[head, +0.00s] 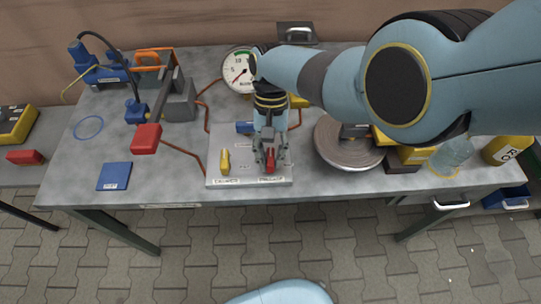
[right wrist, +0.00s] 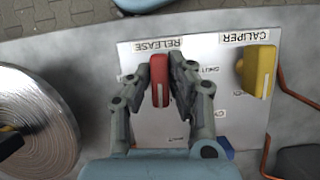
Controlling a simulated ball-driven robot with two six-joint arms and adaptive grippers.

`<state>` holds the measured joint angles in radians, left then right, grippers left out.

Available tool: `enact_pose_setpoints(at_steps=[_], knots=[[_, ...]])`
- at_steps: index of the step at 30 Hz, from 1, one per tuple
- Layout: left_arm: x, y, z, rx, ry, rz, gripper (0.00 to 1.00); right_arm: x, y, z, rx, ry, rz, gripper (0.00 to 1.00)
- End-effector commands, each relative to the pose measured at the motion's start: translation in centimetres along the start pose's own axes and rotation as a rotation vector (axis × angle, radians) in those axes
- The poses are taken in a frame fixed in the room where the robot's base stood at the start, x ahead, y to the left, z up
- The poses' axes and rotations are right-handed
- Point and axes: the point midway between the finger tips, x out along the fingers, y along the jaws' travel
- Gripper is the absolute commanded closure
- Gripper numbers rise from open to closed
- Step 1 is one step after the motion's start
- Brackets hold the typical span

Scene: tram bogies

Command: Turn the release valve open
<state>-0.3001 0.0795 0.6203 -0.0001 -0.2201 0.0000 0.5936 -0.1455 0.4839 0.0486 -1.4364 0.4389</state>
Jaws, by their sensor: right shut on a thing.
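The release valve's red handle (head: 271,162) sits on the right of a pale panel (head: 240,148) on the workbench, above a label reading RELEASE. In the right wrist view the red handle (right wrist: 158,82) points roughly up and down the picture. My right gripper (head: 270,158) reaches down over it. In the wrist view my right gripper (right wrist: 160,70) is shut on the handle, one finger on each side. Small position marks beside the handle are partly hidden and hard to read. My left gripper is not in view.
A round metal disc (head: 345,148) lies close on the right. A gauge (head: 239,70) stands behind. A long lever with a red end (head: 146,138) is at left.

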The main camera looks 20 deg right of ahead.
Motion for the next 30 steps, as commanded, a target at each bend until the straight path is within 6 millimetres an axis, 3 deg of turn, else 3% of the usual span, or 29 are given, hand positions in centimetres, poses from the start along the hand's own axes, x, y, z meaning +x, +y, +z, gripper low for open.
enact_pose_setpoints(at_steps=[22,23,24,27,30], knots=[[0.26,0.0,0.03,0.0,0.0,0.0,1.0,0.1,0.05,0.0,-0.081,0.0,0.034,1.0],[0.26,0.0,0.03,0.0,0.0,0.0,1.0,0.1,0.05,0.0,-0.081,0.0,0.034,0.79],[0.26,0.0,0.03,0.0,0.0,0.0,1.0,0.09,0.05,0.0,-0.081,0.001,0.034,0.74],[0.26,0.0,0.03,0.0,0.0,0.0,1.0,0.07,0.04,0.0,-0.08,0.0,0.033,0.61],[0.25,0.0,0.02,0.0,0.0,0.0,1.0,0.05,0.04,0.0,-0.08,0.0,0.033,0.6]])
